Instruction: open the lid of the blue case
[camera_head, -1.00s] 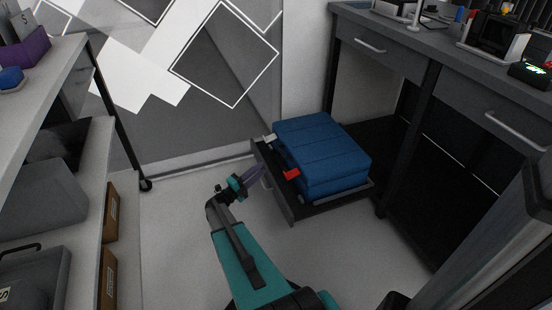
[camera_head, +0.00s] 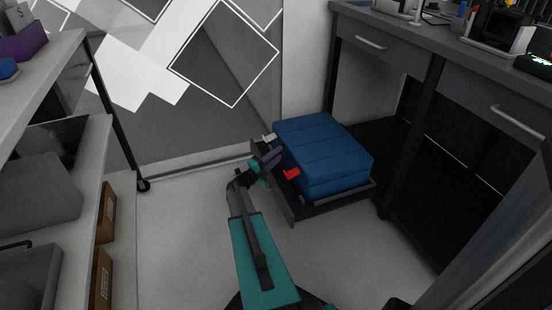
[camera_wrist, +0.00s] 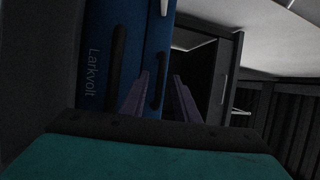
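The blue case (camera_head: 322,152) lies flat and closed in a dark pulled-out tray (camera_head: 300,212) under the bench. A red latch (camera_head: 291,174) and a white latch (camera_head: 268,138) show at its front edge. My gripper (camera_head: 274,155) is at the case's front, between the two latches. In the wrist view the purple fingers of my gripper (camera_wrist: 161,77) are apart, and the blue case (camera_wrist: 94,30) bears the word "Larkvolt". A dark handle-like bar (camera_wrist: 158,82) shows between the fingers. Whether they touch it cannot be told.
A bench with drawers (camera_head: 470,85) stands behind and right of the case. A shelf rack (camera_head: 60,60) with boxes is at left. A grey wall (camera_head: 200,130) is behind. The floor (camera_head: 175,230) between rack and tray is clear.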

